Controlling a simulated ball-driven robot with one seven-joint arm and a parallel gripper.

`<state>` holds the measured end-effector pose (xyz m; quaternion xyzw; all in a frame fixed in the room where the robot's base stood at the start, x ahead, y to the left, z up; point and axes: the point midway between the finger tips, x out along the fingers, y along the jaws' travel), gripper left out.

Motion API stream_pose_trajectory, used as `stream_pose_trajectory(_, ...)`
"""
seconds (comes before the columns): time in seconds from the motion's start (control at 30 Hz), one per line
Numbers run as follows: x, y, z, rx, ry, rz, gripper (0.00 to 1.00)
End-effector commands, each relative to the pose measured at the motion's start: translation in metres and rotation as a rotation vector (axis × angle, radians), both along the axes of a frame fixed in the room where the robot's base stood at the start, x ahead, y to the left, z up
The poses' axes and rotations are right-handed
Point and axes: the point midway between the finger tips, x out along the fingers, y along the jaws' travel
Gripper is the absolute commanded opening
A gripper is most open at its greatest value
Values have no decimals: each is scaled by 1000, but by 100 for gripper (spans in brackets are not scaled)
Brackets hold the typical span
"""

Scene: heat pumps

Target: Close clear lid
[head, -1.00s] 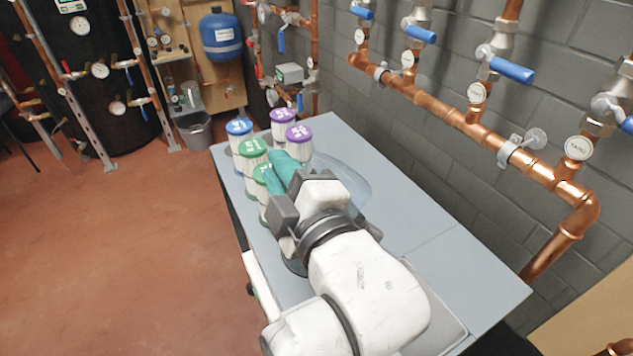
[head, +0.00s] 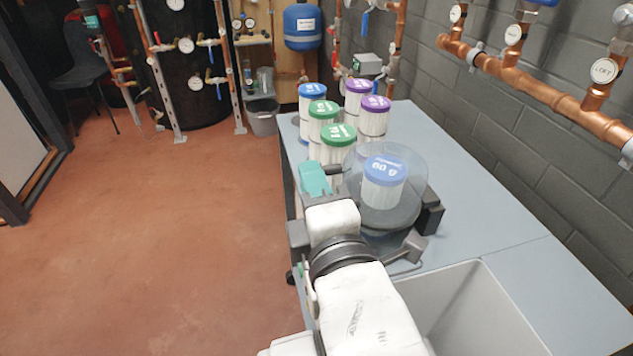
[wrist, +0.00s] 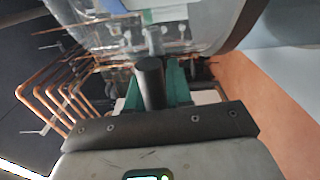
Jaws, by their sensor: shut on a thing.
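The clear lid (head: 412,168) is a round see-through dome at the table's middle. A blue-capped white filter (head: 383,182) shows through it, over a round base with dark clamp blocks (head: 432,212). My gripper (head: 325,178), with teal fingers, is at the lid's left side. In the wrist view, the fingers of my gripper (wrist: 158,85) are shut around a dark round handle (wrist: 150,78). The clear dome (wrist: 120,40) fills the area above it there. The lid's exact tilt and its seating on the base are hard to tell; my wrist hides part of the base.
Several white filters with blue, green (head: 338,135) and purple (head: 375,103) caps stand behind the lid. A grey basin (head: 480,310) is in the table's front. The table (head: 500,220) is clear to the right. Copper pipes (head: 530,75) run along the wall.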

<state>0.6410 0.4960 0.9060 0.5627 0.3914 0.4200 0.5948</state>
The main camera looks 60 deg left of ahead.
Motion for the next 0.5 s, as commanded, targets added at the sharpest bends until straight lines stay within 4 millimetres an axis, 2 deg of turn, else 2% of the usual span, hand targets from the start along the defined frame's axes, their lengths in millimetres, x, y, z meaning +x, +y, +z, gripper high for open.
stream_pose_trajectory(0.4,0,0,-5,-6,6,0,0)
stream_pose_trajectory(0.43,0,0,-5,-6,6,0,22)
stream_pose_trajectory(0.5,0,0,-5,-7,7,-1,29)
